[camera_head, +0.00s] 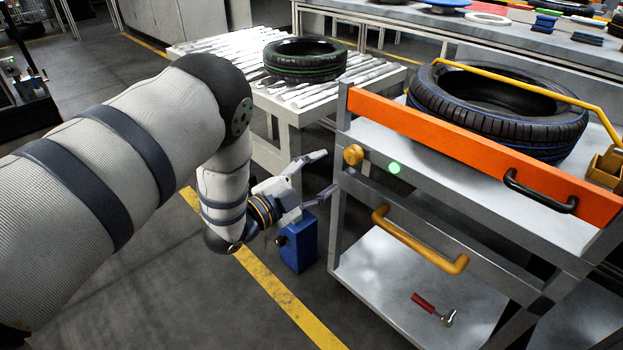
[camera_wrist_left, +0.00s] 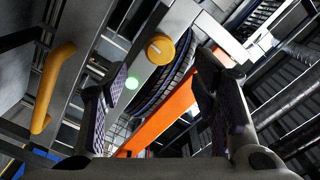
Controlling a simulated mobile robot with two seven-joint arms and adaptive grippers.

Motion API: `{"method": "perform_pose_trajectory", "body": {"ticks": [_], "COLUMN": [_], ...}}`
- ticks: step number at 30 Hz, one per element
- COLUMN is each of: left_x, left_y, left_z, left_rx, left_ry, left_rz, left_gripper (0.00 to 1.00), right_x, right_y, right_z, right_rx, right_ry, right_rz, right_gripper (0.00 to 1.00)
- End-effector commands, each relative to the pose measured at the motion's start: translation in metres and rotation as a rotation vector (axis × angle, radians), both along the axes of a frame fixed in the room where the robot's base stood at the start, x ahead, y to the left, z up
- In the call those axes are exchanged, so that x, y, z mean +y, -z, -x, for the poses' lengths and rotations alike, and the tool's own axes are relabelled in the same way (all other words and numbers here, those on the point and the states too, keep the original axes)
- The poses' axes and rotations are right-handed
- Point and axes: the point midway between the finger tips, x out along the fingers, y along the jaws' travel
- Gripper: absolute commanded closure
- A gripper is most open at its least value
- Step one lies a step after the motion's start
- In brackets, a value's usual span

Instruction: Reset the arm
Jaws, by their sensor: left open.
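My left arm (camera_head: 120,160) comes in from the left in the head view and bends down at the elbow. Its gripper (camera_head: 328,174) is open and empty, with the fingers pointing right toward the near left post of the cart. In the left wrist view the open fingers (camera_wrist_left: 160,105) frame the cart's orange bar (camera_wrist_left: 165,118), yellow knob (camera_wrist_left: 160,50) and green button (camera_wrist_left: 131,83). Nothing is between the fingers. I cannot tell the exact gap between fingertips and cart. My right gripper is in neither view.
The cart's orange bar (camera_head: 470,150) has a black handle (camera_head: 540,192); a yellow handle (camera_head: 420,241) sits below. A large tyre (camera_head: 497,108) lies on the cart. A smaller tyre (camera_head: 305,60) lies on the roller conveyor (camera_head: 215,50).

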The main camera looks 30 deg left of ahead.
Motion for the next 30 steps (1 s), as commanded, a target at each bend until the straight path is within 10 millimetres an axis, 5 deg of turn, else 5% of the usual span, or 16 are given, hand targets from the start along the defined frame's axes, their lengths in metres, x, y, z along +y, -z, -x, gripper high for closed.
{"method": "perform_pose_trajectory", "body": {"ticks": [6,20,23,26,30], "left_x": [0.012,0.013,0.015,0.019,0.02], "left_y": [0.0,0.0,0.016,0.062,0.123], "left_z": [0.032,0.036,0.047,0.093,0.212], "left_rx": [0.001,0.002,0.098,0.395,0.904], "left_ry": [-0.002,0.0,-0.035,-0.158,-0.42], "left_rz": [0.0,0.0,0.029,0.126,0.283], "left_gripper": [0.46,0.46,0.46,0.46,0.46], "right_x": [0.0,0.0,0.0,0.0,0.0], "right_y": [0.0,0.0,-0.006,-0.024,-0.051], "right_z": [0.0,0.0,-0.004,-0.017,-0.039], "right_rx": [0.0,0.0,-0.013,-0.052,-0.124], "right_ry": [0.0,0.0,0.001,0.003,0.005], "right_rz": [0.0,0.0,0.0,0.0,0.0], "right_gripper": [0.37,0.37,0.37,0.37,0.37]}}
